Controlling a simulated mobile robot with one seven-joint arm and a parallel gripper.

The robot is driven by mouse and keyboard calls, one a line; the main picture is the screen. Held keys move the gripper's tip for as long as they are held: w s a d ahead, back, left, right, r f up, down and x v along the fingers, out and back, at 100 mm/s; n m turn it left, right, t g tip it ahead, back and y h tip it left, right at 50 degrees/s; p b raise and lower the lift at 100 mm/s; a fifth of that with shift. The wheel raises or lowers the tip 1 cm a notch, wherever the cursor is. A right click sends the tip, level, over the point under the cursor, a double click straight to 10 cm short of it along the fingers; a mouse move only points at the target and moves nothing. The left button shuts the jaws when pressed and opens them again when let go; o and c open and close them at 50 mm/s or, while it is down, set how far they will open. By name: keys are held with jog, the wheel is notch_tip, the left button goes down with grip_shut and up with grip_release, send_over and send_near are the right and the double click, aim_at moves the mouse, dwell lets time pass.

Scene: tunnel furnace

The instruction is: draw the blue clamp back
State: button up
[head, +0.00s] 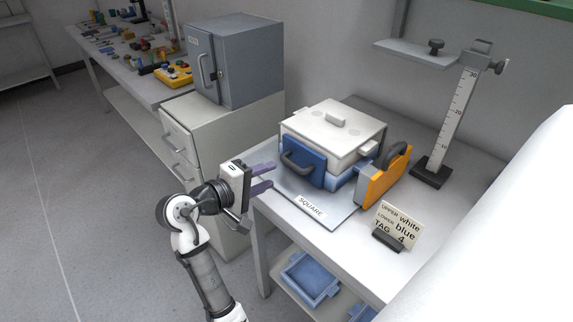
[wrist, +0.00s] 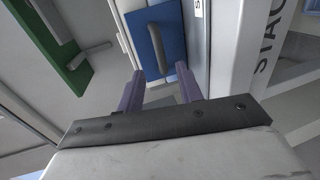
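The blue clamp (head: 303,168) is a blue plate with a dark handle (head: 297,161). It stands against the front of a white box (head: 330,128) stacked on a blue box (head: 345,178). In the wrist view the blue clamp (wrist: 168,28) is straight ahead, its grey handle (wrist: 157,48) in line with the gap between the fingers. My gripper (head: 271,177) is open and empty, with purple fingers pointing at the clamp from the left. In the wrist view my gripper (wrist: 161,72) shows both fingertips apart; they appear short of the handle, but exact contact is unclear.
An orange clamp (head: 372,188) with a dark handle stands at the stack's right side. A plate marked SQUARE (head: 310,208) lies under the stack. A tag card (head: 397,224) and a height gauge (head: 452,120) stand to the right. A drawer cabinet (head: 235,130) is behind my gripper.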

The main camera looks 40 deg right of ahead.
aim_at(291, 167)
jog(key=p+x, duration=0.1)
jog(key=x, duration=0.6)
jog(key=shift+w+d+f, duration=0.15)
jog(key=shift+d, duration=0.25)
jog(key=shift+c, duration=0.4)
grip_shut()
